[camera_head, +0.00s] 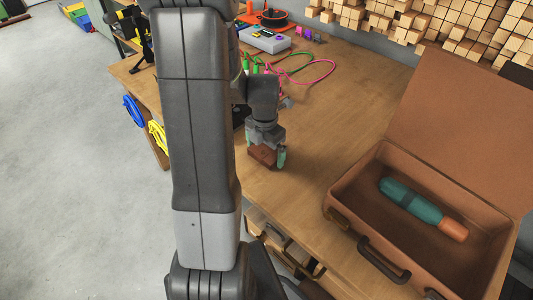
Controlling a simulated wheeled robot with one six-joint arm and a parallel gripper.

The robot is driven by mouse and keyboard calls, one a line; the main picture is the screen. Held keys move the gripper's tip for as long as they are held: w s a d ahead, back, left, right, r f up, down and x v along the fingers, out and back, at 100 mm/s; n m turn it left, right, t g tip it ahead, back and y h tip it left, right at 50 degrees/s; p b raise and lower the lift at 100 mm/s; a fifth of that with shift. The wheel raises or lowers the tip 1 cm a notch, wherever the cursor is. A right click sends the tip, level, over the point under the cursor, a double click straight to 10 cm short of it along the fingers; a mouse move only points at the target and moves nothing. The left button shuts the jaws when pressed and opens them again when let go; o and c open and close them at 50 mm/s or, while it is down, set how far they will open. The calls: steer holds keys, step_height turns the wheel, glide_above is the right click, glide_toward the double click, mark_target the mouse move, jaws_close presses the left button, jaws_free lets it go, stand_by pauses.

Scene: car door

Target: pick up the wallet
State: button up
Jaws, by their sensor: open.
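The brown wallet (262,157) is on the wooden workbench, directly under my gripper. My gripper (266,152) points down at the wallet with its jaws open. One teal finger shows just right of the wallet, close against its side in this view. The wallet's upper part is partly covered by my gripper.
An open brown case (345,205) with a teal-and-orange bottle-like item (420,207) inside stands on the right of the workbench (335,110). Cables (315,73) and a grey device (264,39) lie at the back. Wooden blocks (440,25) line the wall.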

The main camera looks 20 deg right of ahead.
steer(key=c, duration=0.7)
steer(key=shift+c, duration=0.3)
steer(key=shift+r, duration=0.1)
